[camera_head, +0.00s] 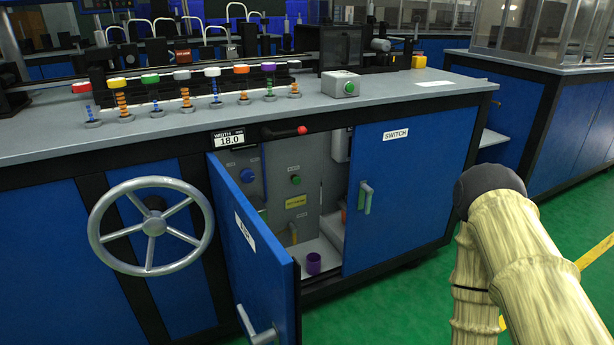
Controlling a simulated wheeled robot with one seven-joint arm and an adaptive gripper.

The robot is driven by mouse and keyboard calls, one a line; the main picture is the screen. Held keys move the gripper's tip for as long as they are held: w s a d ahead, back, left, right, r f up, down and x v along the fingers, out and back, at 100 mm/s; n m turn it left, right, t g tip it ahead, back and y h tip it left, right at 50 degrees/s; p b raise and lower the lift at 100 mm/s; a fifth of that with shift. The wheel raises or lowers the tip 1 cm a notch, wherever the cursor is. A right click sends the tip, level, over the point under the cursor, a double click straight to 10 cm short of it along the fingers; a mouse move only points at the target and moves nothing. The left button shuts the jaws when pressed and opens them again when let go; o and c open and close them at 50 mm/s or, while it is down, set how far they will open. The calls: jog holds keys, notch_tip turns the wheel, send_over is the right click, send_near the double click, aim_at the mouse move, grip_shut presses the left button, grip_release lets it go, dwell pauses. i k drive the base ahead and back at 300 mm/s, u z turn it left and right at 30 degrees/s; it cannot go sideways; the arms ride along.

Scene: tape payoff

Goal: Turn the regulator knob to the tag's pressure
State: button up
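The left cabinet door (256,262) stands open toward me. Inside, a round blue knob (247,175) sits on a grey panel at the left; it may be the regulator knob, but its markings are too small to read. A green round button or knob (296,180) is on the grey panel to its right. A yellow tag or label (296,202) is below the green one; its writing is not legible. The open door hides the lower left of the cabinet. My arm shows at the right, apart from the cabinet; my gripper is not in view.
The closed door marked SWITCH (396,133) covers the cabinet's right side. A red-tipped lever (301,130) juts out above the opening. A large handwheel (153,224) stands at left. A purple cup (313,264) sits on the cabinet floor. Green floor is free at right.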

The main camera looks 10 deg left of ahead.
aim_at(247, 175)
jog(key=z, duration=1.5)
jog(key=k, duration=0.75)
jog(key=u, duration=1.45)
jog(key=i, duration=0.95)
